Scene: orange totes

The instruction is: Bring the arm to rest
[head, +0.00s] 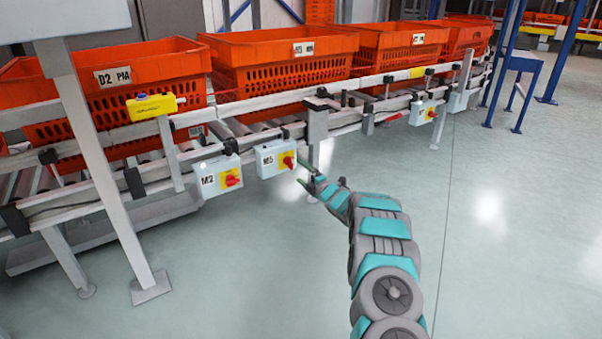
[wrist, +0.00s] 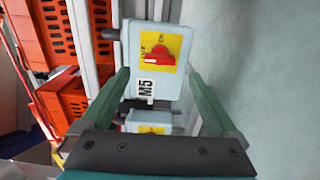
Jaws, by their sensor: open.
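My gripper (head: 303,177) is at the end of my outstretched arm, close to the M5 switch box (head: 277,158) on the conveyor's side rail. In the wrist view its two green fingers (wrist: 160,85) stand apart with nothing held between them. The M5 box (wrist: 157,60) shows ahead, past the fingertips, with a red knob on a yellow plate. Whether a fingertip touches the box I cannot tell.
Orange totes (head: 285,62) stand in a row on the roller conveyor. The M2 box (head: 216,176) is left of M5. A grey post (head: 110,160) stands at the left. Blue posts (head: 500,70) stand at the right. The floor (head: 500,220) right of my arm is clear.

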